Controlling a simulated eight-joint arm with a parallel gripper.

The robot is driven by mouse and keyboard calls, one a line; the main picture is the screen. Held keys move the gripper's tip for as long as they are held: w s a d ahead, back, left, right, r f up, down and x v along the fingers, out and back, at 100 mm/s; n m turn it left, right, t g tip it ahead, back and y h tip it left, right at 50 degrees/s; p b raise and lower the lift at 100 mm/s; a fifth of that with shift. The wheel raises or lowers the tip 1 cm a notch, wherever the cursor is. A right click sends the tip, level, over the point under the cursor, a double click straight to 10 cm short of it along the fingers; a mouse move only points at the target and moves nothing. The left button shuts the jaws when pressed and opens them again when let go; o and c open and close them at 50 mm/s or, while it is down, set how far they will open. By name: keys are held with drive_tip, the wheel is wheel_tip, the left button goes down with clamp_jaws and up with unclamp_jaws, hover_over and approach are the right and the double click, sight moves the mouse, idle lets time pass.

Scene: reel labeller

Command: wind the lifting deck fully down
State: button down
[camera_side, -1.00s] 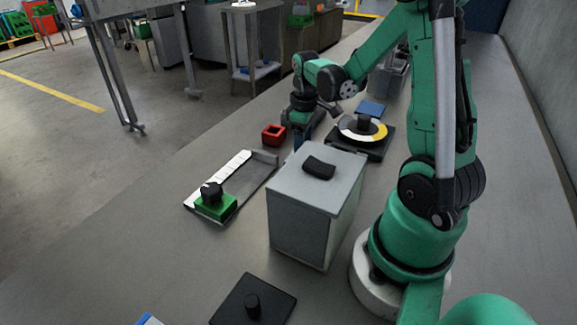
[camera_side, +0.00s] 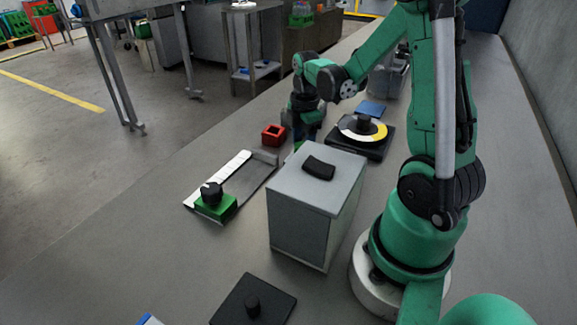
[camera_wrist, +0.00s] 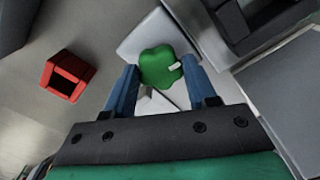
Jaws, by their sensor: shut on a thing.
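A green lobed knob (camera_wrist: 160,68) with a pale mark on its right side sits between the blue fingers of my gripper (camera_wrist: 161,66) in the wrist view. The fingers are shut on it from both sides. A pale grey plate (camera_wrist: 140,36) shows beyond and around the knob; I cannot tell for sure whether it is the lifting deck. In the side view my gripper (camera_side: 300,139) points down behind the grey box, which hides most of the knob and what is under it.
The grey box (camera_side: 315,195) with a black handle stands close in front of my gripper. A red open block (camera_side: 273,135) lies to the left. A black base with a yellow-and-white disc (camera_side: 363,129) is to the right. A tray with a green dial block (camera_side: 216,205) lies front left.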

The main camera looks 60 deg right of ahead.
drive_tip(key=shift+n, duration=0.8)
drive_tip(key=shift+c, duration=1.4)
unclamp_jaws()
drive_tip(key=shift+r, duration=2.8)
drive_tip(key=shift+a, duration=0.1)
